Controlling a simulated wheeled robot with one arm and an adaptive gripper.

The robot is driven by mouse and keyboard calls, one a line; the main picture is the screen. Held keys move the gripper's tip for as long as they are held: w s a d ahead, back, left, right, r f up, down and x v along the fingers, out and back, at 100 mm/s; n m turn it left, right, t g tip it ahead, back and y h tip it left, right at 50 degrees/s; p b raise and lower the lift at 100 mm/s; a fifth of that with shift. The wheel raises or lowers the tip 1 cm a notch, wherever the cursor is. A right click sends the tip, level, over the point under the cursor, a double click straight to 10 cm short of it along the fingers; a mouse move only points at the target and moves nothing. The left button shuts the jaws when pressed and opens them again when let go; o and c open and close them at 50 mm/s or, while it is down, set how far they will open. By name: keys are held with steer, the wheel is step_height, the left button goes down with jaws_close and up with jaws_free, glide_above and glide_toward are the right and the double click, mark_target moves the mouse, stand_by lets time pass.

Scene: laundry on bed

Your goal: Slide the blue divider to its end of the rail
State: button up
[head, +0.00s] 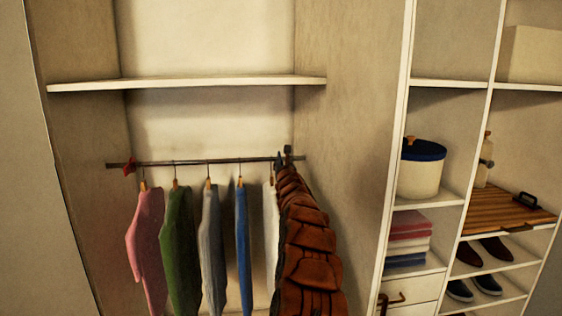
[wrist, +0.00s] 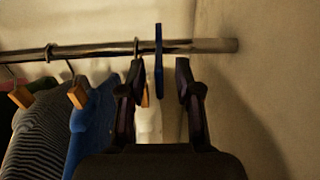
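The blue divider (wrist: 158,62) is a thin upright plate on the metal rail (wrist: 208,46) in the wrist view. It stands right of the last hanger hook, with bare rail between it and the right wall. My gripper (wrist: 157,75) is open, with one dark finger on each side of the divider and a visible gap to both. In the head view my gripper (head: 283,157) is at the right end of the rail (head: 225,160). The blue divider cannot be made out there.
Pink, green, grey and blue garments hang along the rail, and a white garment (head: 270,225) hangs close beside my arm. A red divider (head: 130,166) is at the rail's left end. A shelf (head: 190,83) runs above. The closet's right wall (wrist: 270,80) is close to my gripper.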

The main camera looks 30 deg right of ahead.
steer(key=shift+w+d+r+p, duration=0.2)
steer(key=shift+w+d+p, duration=0.1)
steer(key=shift+w+p, duration=0.1)
steer(key=shift+w+f, duration=0.2)
steer(key=shift+w, duration=0.25)
jaws_close()
stand_by(0.4)
